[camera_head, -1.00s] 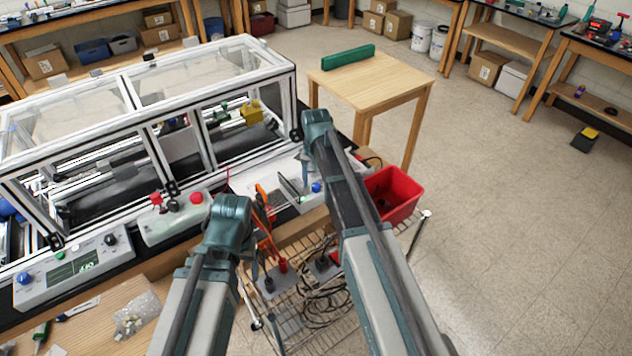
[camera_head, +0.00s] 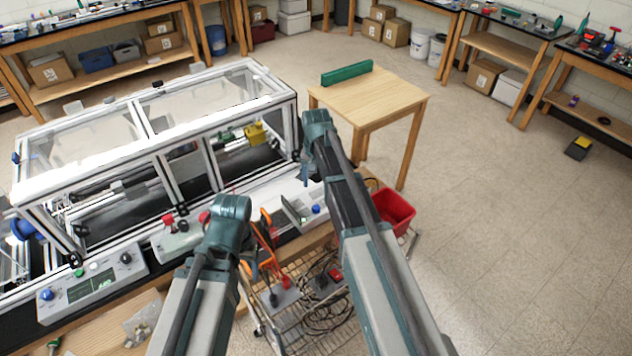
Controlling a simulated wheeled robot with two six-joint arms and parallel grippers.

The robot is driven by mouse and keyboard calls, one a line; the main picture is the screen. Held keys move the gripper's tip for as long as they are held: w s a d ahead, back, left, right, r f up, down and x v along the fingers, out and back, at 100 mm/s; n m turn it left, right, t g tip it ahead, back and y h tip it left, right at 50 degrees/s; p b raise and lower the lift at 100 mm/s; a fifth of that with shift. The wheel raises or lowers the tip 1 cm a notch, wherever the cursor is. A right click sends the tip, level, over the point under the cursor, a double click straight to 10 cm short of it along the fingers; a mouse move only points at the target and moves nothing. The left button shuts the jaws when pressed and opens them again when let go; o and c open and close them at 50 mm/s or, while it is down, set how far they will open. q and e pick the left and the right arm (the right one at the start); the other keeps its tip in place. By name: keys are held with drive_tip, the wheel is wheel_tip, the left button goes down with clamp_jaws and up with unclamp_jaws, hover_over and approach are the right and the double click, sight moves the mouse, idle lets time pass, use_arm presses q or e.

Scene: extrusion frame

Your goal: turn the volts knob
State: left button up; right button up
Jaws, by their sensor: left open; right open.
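A grey control panel (camera_head: 108,277) stands at the lower left in the head view, in front of the framed machine. It has a small lit display (camera_head: 90,287), a blue knob (camera_head: 46,294) at its left end and a black knob (camera_head: 126,258) at its upper right. Its labels are too small to read, so I cannot tell which knob is volts. My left gripper (camera_head: 246,266) is open and empty, right of the panel and apart from it. My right gripper (camera_head: 304,172) is open and empty, farther right beside the machine's end. The arms partly hide both grippers.
The aluminium-framed machine (camera_head: 150,125) with clear panels fills the left. A second box with red buttons (camera_head: 168,219) sits right of the panel. A wire cart (camera_head: 290,335), a red bin (camera_head: 394,211) and a wooden table (camera_head: 385,98) stand to the right. Open floor lies at far right.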

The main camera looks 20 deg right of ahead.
use_arm(q)
wheel_tip(320, 180, up, 3)
drive_tip(key=shift+r+p, duration=0.1)
drive_tip(key=shift+p, duration=0.95)
use_arm(e)
wheel_tip(320, 180, up, 3)
drive_tip(key=shift+r, duration=0.1)
use_arm(q)
wheel_tip(320, 180, down, 16)
drive_tip(key=b, duration=1.6)
use_arm(e)
drive_tip(key=s+a+f+n, duration=0.4)
drive_tip(key=s+a+f, duration=0.2)
drive_tip(key=s, duration=0.6)
drive_tip(key=s+a+f+n+h, duration=0.1)
drive_tip(key=s+a+f+n, duration=0.4)
drive_tip(key=s+f, duration=0.5)
drive_tip(key=shift+s+a, duration=1.15)
drive_tip(key=shift+s, duration=0.05)
